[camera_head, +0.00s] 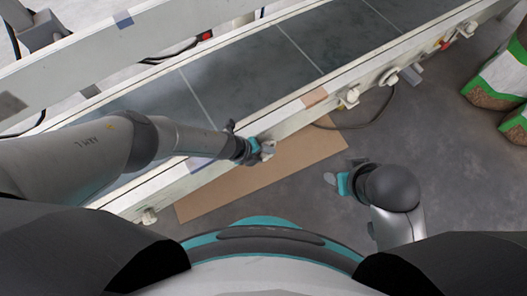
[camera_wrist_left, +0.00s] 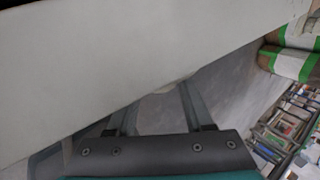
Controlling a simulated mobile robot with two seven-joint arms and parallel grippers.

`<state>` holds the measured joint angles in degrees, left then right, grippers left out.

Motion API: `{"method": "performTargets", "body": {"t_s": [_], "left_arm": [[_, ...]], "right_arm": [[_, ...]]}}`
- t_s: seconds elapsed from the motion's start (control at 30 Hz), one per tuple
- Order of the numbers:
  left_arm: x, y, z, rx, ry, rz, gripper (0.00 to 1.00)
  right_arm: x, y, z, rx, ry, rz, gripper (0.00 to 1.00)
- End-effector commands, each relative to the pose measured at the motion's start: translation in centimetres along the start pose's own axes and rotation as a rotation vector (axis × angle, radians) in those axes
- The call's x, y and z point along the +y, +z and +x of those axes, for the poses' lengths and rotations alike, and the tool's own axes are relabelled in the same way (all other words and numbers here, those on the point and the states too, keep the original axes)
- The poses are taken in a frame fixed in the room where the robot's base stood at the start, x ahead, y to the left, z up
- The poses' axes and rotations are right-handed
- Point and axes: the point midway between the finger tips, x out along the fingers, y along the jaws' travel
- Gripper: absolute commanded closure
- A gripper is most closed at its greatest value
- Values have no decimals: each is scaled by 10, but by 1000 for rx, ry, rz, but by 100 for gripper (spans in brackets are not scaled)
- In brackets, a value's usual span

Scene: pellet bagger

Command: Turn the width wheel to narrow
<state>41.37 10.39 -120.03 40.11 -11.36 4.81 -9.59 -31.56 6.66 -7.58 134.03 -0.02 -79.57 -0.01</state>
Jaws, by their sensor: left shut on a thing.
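A pale wheel (camera_head: 268,149) sits on the near side of the conveyor's front rail (camera_head: 315,98), and my left gripper (camera_head: 262,152) is shut on it. The gripper hides most of the wheel, so its turn angle and any marking cannot be read. In the left wrist view the two fingers (camera_wrist_left: 158,108) reach up with a gap between them. A broad pale panel (camera_wrist_left: 110,65) covers the upper left there, and the wheel itself cannot be made out. My right gripper (camera_head: 334,181) hangs over the floor, away from the rail; whether its fingers are apart is unclear.
Similar pale knobs (camera_head: 350,97) line the rail to the right, with a red part (camera_head: 444,45) farther along. A brown board (camera_head: 205,202) lies on the floor below. Green and white sacks (camera_head: 503,75) stand at the right.

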Motion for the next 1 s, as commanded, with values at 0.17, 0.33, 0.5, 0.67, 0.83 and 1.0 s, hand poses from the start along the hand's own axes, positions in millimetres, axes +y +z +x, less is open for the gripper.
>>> {"method": "performTargets", "body": {"t_s": [0.17, 0.33, 0.5, 0.67, 0.83, 1.0], "left_arm": [[2, -3, 1, 6, 3, 3, 100], [1, -3, 1, 6, 2, 3, 44], [1, -2, 0, 4, 2, 2, 25], [0, -1, 0, 2, 1, 2, 19], [0, 0, 0, 1, 1, 1, 19], [0, 0, -6, 1, 1, 0, 19]], "right_arm": [[0, 1, 1, -2, 1, 1, 50], [0, 0, 1, -2, 0, 1, 50], [0, 1, 1, -2, 1, 1, 50], [0, 1, 1, -2, 1, 1, 50], [0, 0, 0, -1, 0, 1, 50], [-1, 1, 6, -7, -2, -1, 50]]}}
